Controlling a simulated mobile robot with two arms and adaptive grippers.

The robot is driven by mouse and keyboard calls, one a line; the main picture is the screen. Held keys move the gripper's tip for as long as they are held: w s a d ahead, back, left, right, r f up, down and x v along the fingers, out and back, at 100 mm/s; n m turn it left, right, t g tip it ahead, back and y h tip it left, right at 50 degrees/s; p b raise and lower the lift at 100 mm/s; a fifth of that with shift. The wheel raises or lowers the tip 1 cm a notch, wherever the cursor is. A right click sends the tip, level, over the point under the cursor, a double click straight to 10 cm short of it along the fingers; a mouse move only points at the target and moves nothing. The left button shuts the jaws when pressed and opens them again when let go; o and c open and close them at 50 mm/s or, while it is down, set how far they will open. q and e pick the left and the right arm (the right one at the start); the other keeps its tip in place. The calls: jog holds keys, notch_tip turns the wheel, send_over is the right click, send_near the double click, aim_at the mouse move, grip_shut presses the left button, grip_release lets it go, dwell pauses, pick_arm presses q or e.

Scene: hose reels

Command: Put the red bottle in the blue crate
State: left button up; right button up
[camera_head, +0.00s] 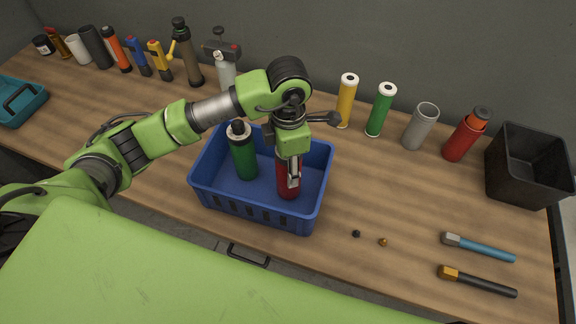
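The blue crate (262,213) stands on the wooden bench near its front edge. A red bottle (288,188) is upright inside it, in the right part; its top is hidden by my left gripper (293,170). The gripper points down over the bottle, with a finger in front of its upper body. I cannot tell whether the fingers press on it. A green bottle (243,157) with a dark cap stands in the crate's left part. My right gripper is not in view.
Yellow (346,101) and green (380,110) tubes and a grey cup (420,127) stand behind the crate. A black bin (528,172) is at far right. Two tools (480,248) lie at front right. Several bottles line the back left, near a teal crate (22,102).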

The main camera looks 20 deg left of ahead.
pick_arm(q)
jog(key=shift+f, duration=0.8)
jog(key=o, duration=1.3)
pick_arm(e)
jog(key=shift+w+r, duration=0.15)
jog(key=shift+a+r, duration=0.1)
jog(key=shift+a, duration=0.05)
pick_arm(q)
notch_tip(320, 180, up, 11)
jog(key=b, duration=0.3)
jog(key=shift+r+b, duration=0.3)
jog(key=shift+r, duration=0.3)
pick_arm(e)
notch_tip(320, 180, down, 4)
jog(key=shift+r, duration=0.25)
